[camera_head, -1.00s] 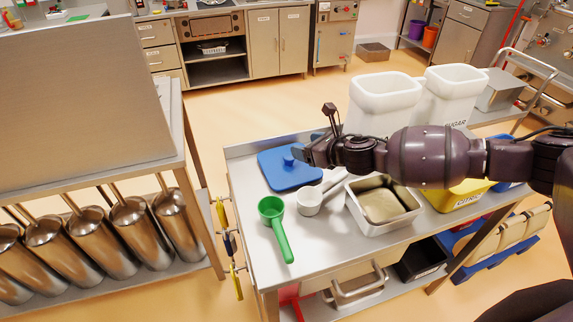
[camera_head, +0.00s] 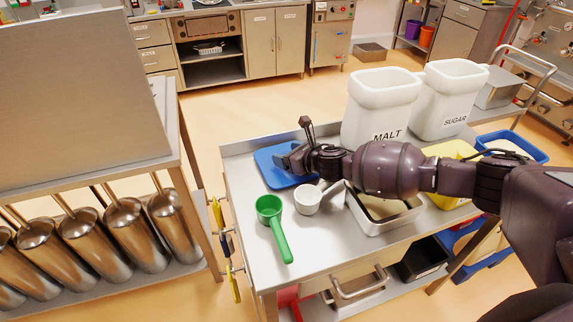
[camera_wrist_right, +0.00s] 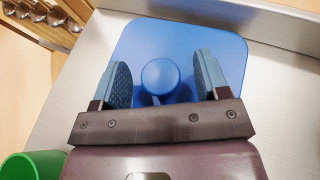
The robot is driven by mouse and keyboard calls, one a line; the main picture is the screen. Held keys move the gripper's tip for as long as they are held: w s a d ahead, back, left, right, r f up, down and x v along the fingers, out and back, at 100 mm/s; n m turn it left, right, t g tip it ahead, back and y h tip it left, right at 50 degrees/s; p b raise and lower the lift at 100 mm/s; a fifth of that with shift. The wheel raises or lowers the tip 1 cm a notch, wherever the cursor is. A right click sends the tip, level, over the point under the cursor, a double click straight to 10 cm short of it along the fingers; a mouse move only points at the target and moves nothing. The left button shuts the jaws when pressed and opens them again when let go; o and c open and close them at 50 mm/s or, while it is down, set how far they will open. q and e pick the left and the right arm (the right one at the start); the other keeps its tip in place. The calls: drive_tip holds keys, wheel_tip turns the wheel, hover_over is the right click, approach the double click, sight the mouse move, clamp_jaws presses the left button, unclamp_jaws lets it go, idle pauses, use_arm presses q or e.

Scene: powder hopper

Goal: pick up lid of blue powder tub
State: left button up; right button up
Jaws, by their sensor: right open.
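The blue lid (camera_head: 270,165) lies flat on the steel table, near its far left corner. In the right wrist view the lid (camera_wrist_right: 222,50) is a rounded square with a round knob (camera_wrist_right: 160,76) in its middle. My right gripper (camera_head: 284,160) is over the lid from the right, partly hiding it. In the wrist view the right gripper (camera_wrist_right: 160,80) is open, with one finger on each side of the knob and gaps showing between. The open blue tub (camera_head: 513,146) stands at the table's far right. My left gripper is not in view.
A green scoop (camera_head: 273,225) and a white scoop (camera_head: 309,200) lie in front of the lid. A steel pan (camera_head: 376,226) sits under my right arm. MALT (camera_head: 380,113) and SUGAR (camera_head: 447,101) bins and a yellow tub (camera_head: 448,150) stand nearby.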

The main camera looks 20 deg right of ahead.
drive_tip(key=shift+w+a+f, duration=0.1)
drive_tip(key=shift+w+a, duration=0.05)
drive_tip(key=shift+w, duration=0.1)
drive_tip(key=c, duration=1.1)
